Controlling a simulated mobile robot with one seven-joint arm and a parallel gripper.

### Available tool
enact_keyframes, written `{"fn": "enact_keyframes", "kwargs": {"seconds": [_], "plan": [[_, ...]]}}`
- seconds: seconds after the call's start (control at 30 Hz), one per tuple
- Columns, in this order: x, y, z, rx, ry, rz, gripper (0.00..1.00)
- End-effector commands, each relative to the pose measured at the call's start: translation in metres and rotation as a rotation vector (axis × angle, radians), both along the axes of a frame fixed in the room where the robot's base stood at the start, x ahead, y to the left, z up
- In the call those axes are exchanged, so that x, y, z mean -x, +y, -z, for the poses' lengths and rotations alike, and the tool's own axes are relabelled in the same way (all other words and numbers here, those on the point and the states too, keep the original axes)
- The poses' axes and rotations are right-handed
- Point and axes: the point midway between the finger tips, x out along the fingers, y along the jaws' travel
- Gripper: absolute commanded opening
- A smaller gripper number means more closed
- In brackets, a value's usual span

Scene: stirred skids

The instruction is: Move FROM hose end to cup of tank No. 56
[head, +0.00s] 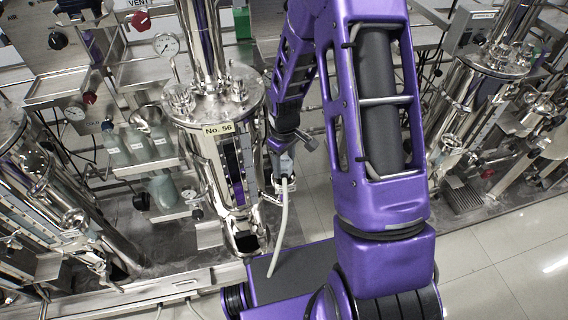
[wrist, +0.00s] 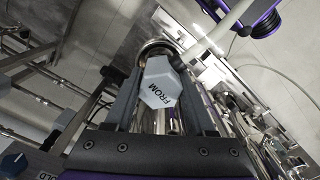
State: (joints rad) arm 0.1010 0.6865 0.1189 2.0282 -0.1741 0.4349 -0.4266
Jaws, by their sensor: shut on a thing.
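Tank No. 56 (head: 240,95) is a shiny steel vessel with its number plate (head: 218,128) on the front. My gripper (head: 286,165) is close to the tank's right side, pointing down. It is shut on the pale grey FROM hose end (wrist: 160,84), whose label faces the wrist camera between the fingers. The cream hose (head: 279,232) hangs from the hose end down over my base. A round metal cup-like rim (wrist: 152,48) shows just beyond the hose end in the wrist view. I cannot tell whether the hose end touches it or sits in it.
A shelf with several grey-green bottles (head: 137,143) is left of the tank. Another steel tank (head: 25,165) stands at far left, and one more (head: 480,90) at right. Pipes and valves crowd around. Tiled floor (head: 500,250) is clear at lower right.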

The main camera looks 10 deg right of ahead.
Motion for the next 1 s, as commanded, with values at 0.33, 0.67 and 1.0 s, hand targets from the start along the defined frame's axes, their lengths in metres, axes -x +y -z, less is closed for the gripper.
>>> {"fn": "enact_keyframes", "kwargs": {"seconds": [0.33, 0.67, 1.0], "plan": [[0.0, 0.0, 0.007, 0.0, -0.001, 0.0, 0.75], [0.0, 0.0, 0.008, 0.001, 0.001, 0.0, 0.9], [-0.001, -0.001, -0.034, 0.0, -0.005, 0.001, 0.9]]}}
